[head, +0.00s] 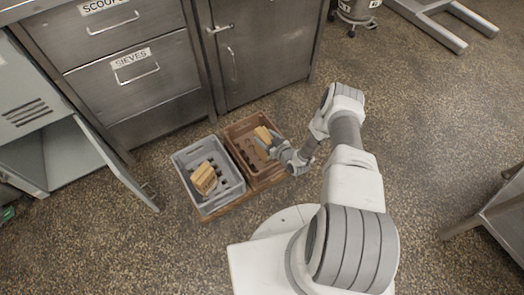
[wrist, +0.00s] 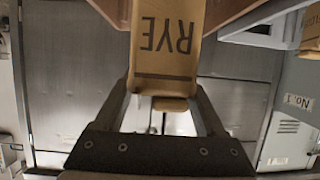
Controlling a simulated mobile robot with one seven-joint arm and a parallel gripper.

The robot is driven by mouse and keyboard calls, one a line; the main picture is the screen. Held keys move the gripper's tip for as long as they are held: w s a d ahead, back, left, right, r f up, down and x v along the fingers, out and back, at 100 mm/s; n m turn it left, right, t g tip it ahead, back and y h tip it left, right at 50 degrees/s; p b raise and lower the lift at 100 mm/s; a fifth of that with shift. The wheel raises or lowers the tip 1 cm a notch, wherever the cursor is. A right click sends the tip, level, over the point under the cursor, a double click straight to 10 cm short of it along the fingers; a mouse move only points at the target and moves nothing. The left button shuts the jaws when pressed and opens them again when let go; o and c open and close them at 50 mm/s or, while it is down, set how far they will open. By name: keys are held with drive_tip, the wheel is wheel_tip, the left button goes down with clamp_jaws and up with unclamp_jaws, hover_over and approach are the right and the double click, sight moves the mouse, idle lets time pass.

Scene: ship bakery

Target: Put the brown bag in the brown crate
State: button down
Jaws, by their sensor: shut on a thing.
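My gripper (head: 270,146) is shut on a brown bag (head: 263,134), which is over or inside the far part of the brown crate (head: 262,186). In the wrist view the bag (wrist: 165,62) reads RYE upside down and sits between the two fingers. The brown crate's wall (wrist: 240,18) shows beside it there. I cannot tell whether the bag touches the crate's bottom. The gripper partly hides the crate's right side.
A grey crate (head: 222,204) holding other tan bags (head: 204,178) stands directly left of the brown crate. An open cabinet door (head: 118,168) is further left. Steel drawers (head: 133,65) and a cupboard (head: 262,45) stand behind.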

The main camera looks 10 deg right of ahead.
drive_tip(key=shift+w+f+b, duration=0.1)
drive_tip(key=shift+f+b, duration=1.4)
drive_tip(key=shift+f, duration=2.25)
unclamp_jaws()
drive_tip(key=shift+f, duration=0.1)
drive_tip(key=shift+r, duration=0.2)
